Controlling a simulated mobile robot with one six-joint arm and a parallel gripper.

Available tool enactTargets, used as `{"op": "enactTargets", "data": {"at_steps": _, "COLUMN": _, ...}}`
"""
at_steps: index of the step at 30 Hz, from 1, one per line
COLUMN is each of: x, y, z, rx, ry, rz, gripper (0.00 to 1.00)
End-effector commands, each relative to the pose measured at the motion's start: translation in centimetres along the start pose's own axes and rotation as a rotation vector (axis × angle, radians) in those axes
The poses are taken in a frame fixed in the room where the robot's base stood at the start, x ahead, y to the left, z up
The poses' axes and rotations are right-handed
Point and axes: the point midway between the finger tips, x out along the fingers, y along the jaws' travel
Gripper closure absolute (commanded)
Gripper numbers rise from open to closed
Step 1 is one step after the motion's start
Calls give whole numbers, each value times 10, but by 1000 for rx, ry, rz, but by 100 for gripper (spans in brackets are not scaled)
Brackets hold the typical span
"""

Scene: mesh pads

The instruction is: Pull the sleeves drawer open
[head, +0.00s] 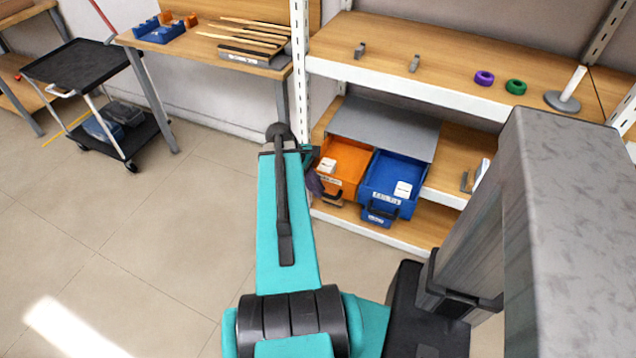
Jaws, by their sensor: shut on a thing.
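An orange drawer (353,160) and a blue drawer (375,177) sit side by side under a grey top (388,125) on the lower shelf. Both stand partly out, with a white piece inside each. Their labels are too small to read, so I cannot tell which one is the sleeves drawer. My gripper (318,187) is at the front of the orange drawer, by its dark handle (333,198), and is shut on that handle. My arm hides part of the gripper and the fingertips are hard to make out. The blue drawer's handle (381,213) is free.
The shelf above holds a purple ring (484,78), a green ring (515,87) and a peg on a round base (562,101). A bench (205,48) and a black cart (82,60) stand at the left. The floor left of my arm is clear.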

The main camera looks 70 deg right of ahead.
Motion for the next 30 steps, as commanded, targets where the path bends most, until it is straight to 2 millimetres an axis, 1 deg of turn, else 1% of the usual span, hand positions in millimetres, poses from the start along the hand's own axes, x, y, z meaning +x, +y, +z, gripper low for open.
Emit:
{"op": "enactTargets", "data": {"at_steps": 8, "x": 2, "y": 4, "z": 4, "rx": 9, "ry": 0, "rz": -3, "gripper": 100}}
{"op": "enactTargets", "data": {"at_steps": 9, "x": 2, "y": 5, "z": 5, "rx": 10, "ry": 0, "rz": -3, "gripper": 83}}
{"op": "enactTargets", "data": {"at_steps": 12, "x": 3, "y": 5, "z": 5, "rx": 12, "ry": 0, "rz": -4, "gripper": 69}}
{"op": "enactTargets", "data": {"at_steps": 23, "x": 2, "y": 6, "z": 6, "rx": 14, "ry": 1, "rz": -5, "gripper": 69}}
{"op": "enactTargets", "data": {"at_steps": 30, "x": -10, "y": 6, "z": 6, "rx": 15, "ry": 1, "rz": -5, "gripper": 69}}
